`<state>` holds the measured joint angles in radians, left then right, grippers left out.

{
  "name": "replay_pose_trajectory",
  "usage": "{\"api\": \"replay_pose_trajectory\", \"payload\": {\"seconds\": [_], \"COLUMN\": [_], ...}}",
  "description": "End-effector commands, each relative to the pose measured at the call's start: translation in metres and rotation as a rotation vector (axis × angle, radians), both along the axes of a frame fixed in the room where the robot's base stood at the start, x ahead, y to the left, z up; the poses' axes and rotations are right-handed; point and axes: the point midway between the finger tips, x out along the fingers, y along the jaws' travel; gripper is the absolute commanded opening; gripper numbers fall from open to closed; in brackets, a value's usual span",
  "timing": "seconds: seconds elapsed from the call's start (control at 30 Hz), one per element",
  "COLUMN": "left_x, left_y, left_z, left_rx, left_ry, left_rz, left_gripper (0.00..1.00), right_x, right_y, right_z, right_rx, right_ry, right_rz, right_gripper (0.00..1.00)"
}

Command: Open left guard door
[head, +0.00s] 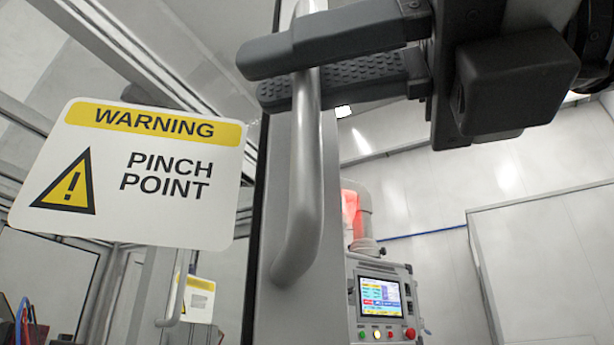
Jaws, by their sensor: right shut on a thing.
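A tall grey bar handle (306,190) stands upright on the grey frame of a guard door (275,320), close in front of me in the head view. My right gripper (300,78) comes in from the upper right. Its two dark fingers are shut on the upper part of the handle, one finger on the near side and one behind. The door carries a white and yellow warning sign (135,172) that reads "PINCH POINT", left of the handle. The top of the handle runs out of the picture. My left gripper is not in view.
A control panel with a lit screen (381,296) and coloured buttons stands behind the door at the lower right. A red lit lamp (350,213) is above it. Another handle (176,290) and a smaller sign (199,300) show farther back at the lower left.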

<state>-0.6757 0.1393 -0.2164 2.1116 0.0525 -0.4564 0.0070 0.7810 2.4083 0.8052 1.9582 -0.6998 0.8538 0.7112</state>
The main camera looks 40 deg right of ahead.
Motion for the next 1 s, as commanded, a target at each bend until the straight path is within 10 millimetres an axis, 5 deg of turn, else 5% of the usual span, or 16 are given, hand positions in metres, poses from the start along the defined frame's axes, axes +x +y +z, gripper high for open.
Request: {"api": "replay_pose_trajectory", "payload": {"seconds": [0.03,0.1,0.13,0.67,1.0], "left_x": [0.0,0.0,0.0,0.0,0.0], "left_y": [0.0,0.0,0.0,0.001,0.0], "left_z": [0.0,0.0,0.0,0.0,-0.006], "left_rx": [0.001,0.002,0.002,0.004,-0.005], "left_ry": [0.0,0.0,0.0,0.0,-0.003], "left_rz": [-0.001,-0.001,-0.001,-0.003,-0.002], "left_gripper": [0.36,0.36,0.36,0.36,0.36], "right_x": [0.0,0.0,0.0,-0.001,-0.052], "right_y": [0.0,0.0,0.0,-0.001,-0.029], "right_z": [0.001,0.001,0.001,0.001,0.0], "right_rx": [0.002,0.003,0.003,0.002,0.005], "right_ry": [-0.002,-0.003,-0.003,-0.002,-0.01], "right_rz": [0.001,0.002,0.002,0.001,0.003], "right_gripper": [0.0,0.28,0.29,0.29,0.29]}}
